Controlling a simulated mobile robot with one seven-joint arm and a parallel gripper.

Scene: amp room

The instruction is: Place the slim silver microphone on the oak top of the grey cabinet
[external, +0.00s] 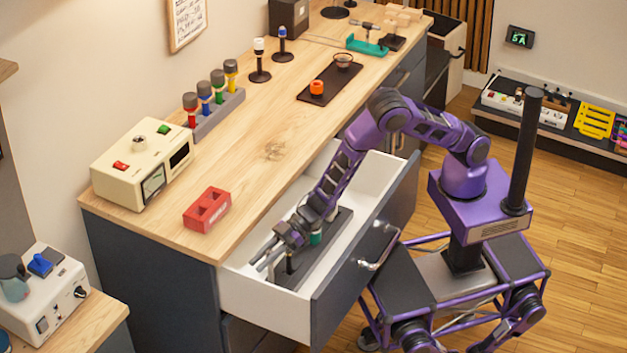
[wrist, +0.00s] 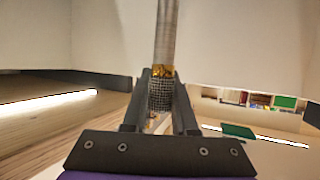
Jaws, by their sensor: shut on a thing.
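The slim silver microphone (wrist: 166,35) shows in the wrist view, with a mesh head and a gold band. My gripper (wrist: 160,80) is shut on it around the mesh head, and the body extends away from the fingers. In the external view my gripper (external: 268,258) is low at the open drawer (external: 262,303), below the oak top (external: 270,150); the microphone is hard to make out there. The grey cabinet (external: 150,270) carries the oak top.
A red block (external: 207,209) and a cream device (external: 141,165) stand near the top's front left. A rack of coloured microphones (external: 214,108) is behind. A dark tray (external: 332,80) lies farther right. The middle of the top is clear. A dark stand with a teal part (external: 316,238) is in the drawer.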

